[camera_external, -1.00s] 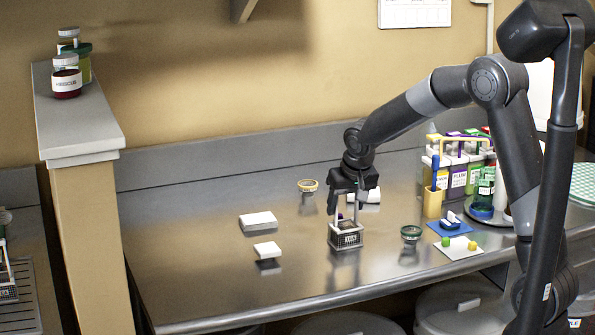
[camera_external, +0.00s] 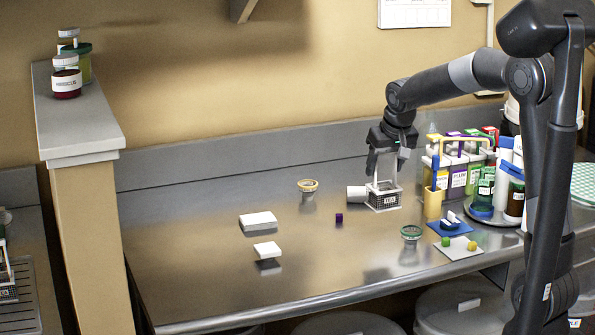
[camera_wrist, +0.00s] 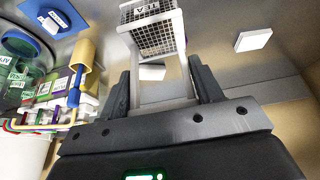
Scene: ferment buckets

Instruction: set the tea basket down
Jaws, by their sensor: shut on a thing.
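The tea basket (camera_external: 383,200) is a small dark mesh box with a pale frame, a tall pale handle and a "TEA" label. My gripper (camera_external: 386,172) is above it, shut on the handle, and the basket hangs upright below the fingers. In the wrist view the basket (camera_wrist: 155,36) shows beyond the fingers of my gripper (camera_wrist: 163,76), its handle between them. It is at or just above the steel counter (camera_external: 230,285); I cannot tell whether it touches.
A white block (camera_external: 356,194) is close left of the basket, and a purple cube (camera_external: 338,217) lies in front-left. A yellow holder (camera_external: 433,203) and labelled cartons (camera_external: 458,178) stand to the right. A green-rimmed bowl (camera_external: 411,233) is in front.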

